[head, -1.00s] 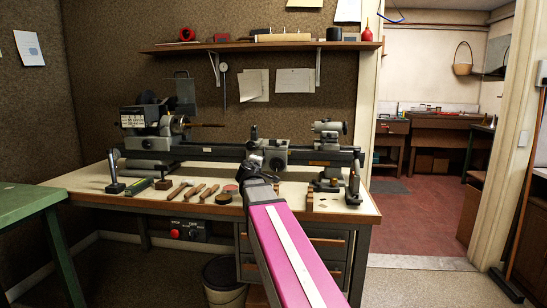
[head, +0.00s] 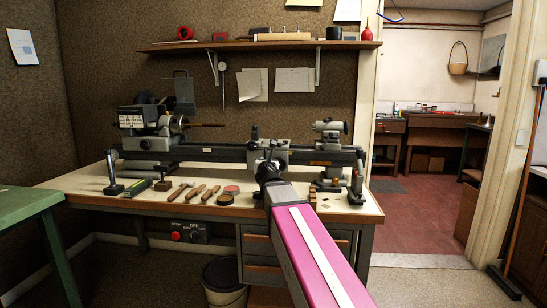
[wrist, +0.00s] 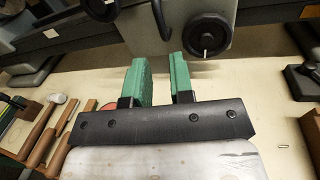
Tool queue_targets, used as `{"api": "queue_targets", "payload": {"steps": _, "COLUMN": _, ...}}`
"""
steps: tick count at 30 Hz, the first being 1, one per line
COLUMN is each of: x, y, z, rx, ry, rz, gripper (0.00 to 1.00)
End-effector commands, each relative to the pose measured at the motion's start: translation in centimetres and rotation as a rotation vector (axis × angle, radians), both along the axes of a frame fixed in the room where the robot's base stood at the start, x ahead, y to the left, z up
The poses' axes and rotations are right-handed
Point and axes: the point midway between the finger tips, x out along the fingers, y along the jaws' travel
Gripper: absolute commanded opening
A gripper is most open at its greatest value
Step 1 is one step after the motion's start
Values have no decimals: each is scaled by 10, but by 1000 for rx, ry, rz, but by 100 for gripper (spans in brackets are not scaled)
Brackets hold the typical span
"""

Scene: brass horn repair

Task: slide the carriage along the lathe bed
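The lathe bed (head: 215,153) runs left to right along the back of the bench. The grey carriage (head: 281,153) sits on it right of the middle, between headstock and tailstock. In the wrist view the carriage (wrist: 180,42) fills the top, with a round black handwheel (wrist: 208,36) at right, another knob (wrist: 100,8) at left and a dark curved lever (wrist: 160,20) between. My gripper (wrist: 159,62) has green fingers, open and apart, with only bench top between them. The fingertips are just below the carriage front in that view; whether they touch it is unclear. In the head view my arm hides them.
The headstock (head: 145,130) stands at the bed's left and the tailstock (head: 330,135) at its right. Several wooden-handled tools (head: 195,192) and a red-topped round tin (head: 231,190) lie on the bench (head: 90,180) in front. An upright stand (head: 356,185) is at the right end.

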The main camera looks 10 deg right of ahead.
Motion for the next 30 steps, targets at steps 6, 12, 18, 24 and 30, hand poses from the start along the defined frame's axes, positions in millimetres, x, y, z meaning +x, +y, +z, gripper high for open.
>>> {"api": "queue_targets", "payload": {"steps": 6, "x": 1, "y": 6, "z": 1, "rx": -96, "ry": 5, "rz": 18, "gripper": 22}}
{"api": "queue_targets", "payload": {"steps": 12, "x": 15, "y": 4, "z": 1, "rx": -97, "ry": 5, "rz": 18, "gripper": 22}}
{"api": "queue_targets", "payload": {"steps": 18, "x": 46, "y": 1, "z": 1, "rx": -96, "ry": 6, "rz": 17, "gripper": 22}}
{"api": "queue_targets", "payload": {"steps": 24, "x": 82, "y": -4, "z": 1, "rx": -96, "ry": 6, "rz": 17, "gripper": 22}}
{"api": "queue_targets", "payload": {"steps": 30, "x": 105, "y": -7, "z": 1, "rx": -95, "ry": 6, "rz": 17, "gripper": 22}}
